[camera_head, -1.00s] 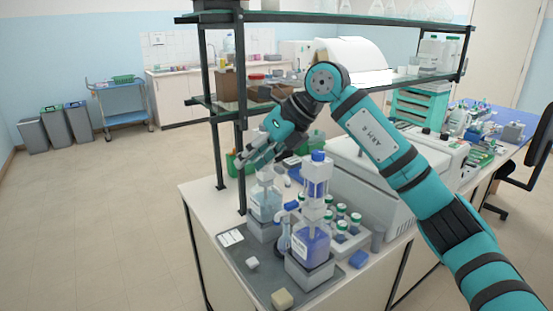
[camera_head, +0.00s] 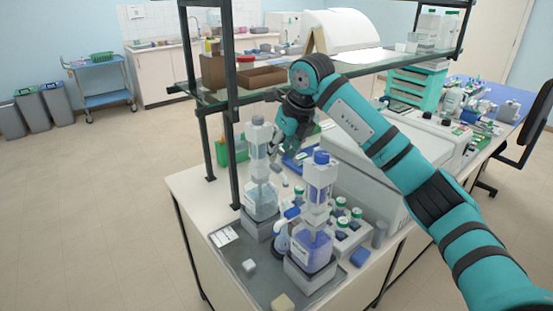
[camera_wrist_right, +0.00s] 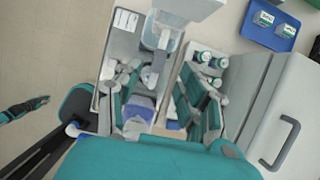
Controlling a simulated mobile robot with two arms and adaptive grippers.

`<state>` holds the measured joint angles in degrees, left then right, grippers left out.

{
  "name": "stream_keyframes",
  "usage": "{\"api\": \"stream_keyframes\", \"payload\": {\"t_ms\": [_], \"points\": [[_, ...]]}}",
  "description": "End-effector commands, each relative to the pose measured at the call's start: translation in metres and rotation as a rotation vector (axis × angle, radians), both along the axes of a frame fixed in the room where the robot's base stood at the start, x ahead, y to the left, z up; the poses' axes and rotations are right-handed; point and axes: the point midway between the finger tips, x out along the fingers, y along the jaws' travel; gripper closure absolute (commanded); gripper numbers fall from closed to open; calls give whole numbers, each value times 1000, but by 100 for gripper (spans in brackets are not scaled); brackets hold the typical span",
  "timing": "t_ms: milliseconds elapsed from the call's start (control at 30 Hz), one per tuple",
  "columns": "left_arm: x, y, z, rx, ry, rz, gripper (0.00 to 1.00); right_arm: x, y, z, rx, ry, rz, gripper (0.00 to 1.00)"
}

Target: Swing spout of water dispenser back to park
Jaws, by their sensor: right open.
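A dispenser with a grey-white top and pale liquid (camera_head: 262,200), which I take as the water dispenser, stands on a grey block near the shelf post. Its pale spout (camera_head: 276,169) seems to face right; its exact angle is hard to tell. A second dispenser with a blue cap and violet liquid (camera_head: 312,245) stands in front. My right gripper (camera_head: 276,157) points down just behind and right of the water dispenser's upper part. In the wrist view its fingers (camera_wrist_right: 158,112) are spread, with nothing gripped between them. A teal arm end (camera_wrist_right: 38,103), possibly my left gripper, shows small at the wrist view's left.
Green-capped bottles (camera_head: 345,215) stand in a rack right of the dispensers. A large grey-white machine (camera_head: 375,180) is close on the right. The shelf post (camera_head: 231,110) and shelf (camera_head: 250,95) hem in the left and top. A grey tray (camera_head: 240,252) lies in front.

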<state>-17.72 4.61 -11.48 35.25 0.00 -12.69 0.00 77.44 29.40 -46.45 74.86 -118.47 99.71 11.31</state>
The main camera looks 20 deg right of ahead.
Motion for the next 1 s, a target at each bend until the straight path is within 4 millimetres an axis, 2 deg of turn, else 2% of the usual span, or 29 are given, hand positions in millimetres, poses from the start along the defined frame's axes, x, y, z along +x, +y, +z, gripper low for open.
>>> {"api": "stream_keyframes", "payload": {"t_ms": [33, 100, 200, 333, 500, 700, 1000], "points": [[15, -1, 8, -2, -23, 0, 100, 3, 2, -8, 1, 5, 0, 60], [28, -2, 12, -5, -44, 0, 100, 8, 3, -20, 1, 5, 0, 60], [33, -2, 17, -5, -50, -1, 100, 13, 6, -34, 2, 3, 1, 60], [24, -1, 19, -3, -34, -1, 100, 18, 7, -47, 1, 0, -1, 60], [3, 0, 18, -1, -5, 0, 100, 20, 8, -53, 0, 0, 1, 60], [0, 0, 17, 0, 1, 0, 100, 20, 8, -53, 0, -1, 1, 60], [13, -1, 18, -2, -19, 0, 100, 20, 8, -53, 0, -1, 0, 98]]}}
